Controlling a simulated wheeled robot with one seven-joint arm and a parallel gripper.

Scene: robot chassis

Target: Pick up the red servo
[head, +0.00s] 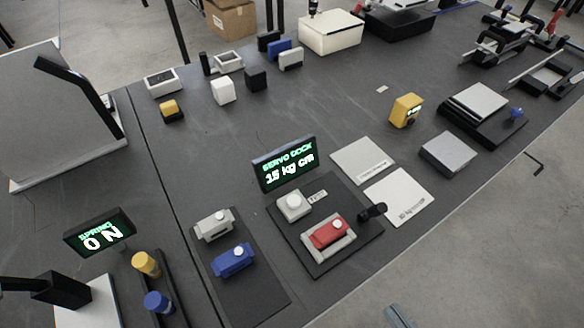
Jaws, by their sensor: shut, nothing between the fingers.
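The red servo (330,232) lies in a light grey cradle (328,248) on a black dock plate (300,262) in the head view. The dock's display (284,164) reads "SERVO DOCK 15 kg cm". A small grey-blue piece at the bottom edge, past the table's edge, looks like the tip of my gripper (400,317). It is mostly cut off by the frame. It is shut and empty, apart from the servo and to its lower right.
A white servo (214,225) and a blue servo (233,261) lie on a dark mat left of the dock. A white knobbed block (293,206) and a black post (373,211) flank the red servo. Pale plates (398,196) lie to the right.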

